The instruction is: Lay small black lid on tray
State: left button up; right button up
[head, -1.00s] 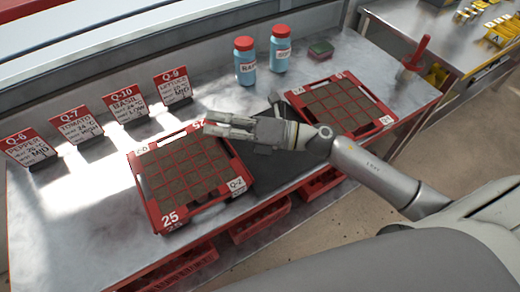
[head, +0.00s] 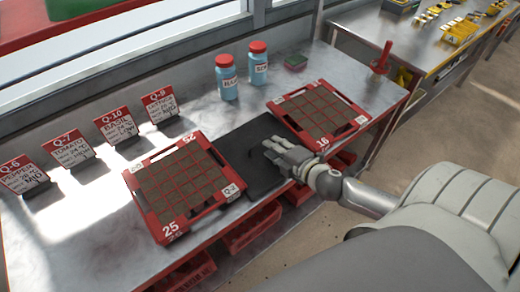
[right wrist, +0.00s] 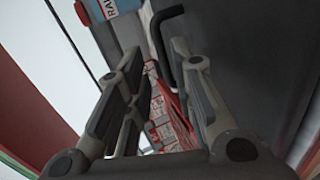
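A flat black slab (head: 232,143), which looks like the small black lid, lies on the metal bench between two red trays. It also fills much of the right wrist view (right wrist: 250,50), with a bent black handle (right wrist: 160,30) standing up from it. My right gripper (head: 267,150) is over the slab in the head view. Its fingers are apart and empty, with the handle just beyond the fingertips in the right wrist view (right wrist: 158,55). The left red tray (head: 158,222) and the right red tray (head: 318,147) hold dark soil cells. My left gripper is not in view.
Two blue bottles (head: 227,85) with red caps stand at the back. A green and pink sponge (head: 296,62) and a red-handled tool (head: 381,60) are at the right. Several red sign cards (head: 118,125) stand along the left. Red crates (head: 250,230) sit below the bench edge.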

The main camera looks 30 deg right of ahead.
aim_at(261, 141)
jog(key=shift+a+p+x, duration=0.15)
jog(key=shift+x, duration=0.95)
jog(key=shift+a+p+x, duration=0.1)
jog(key=shift+a+x, duration=0.1)
jog(key=shift+x, duration=0.95)
jog(key=shift+a+p+x, duration=0.15)
jog(key=shift+x, duration=0.95)
jog(key=shift+f, duration=0.1)
jog(key=shift+s, duration=0.1)
grip_shut()
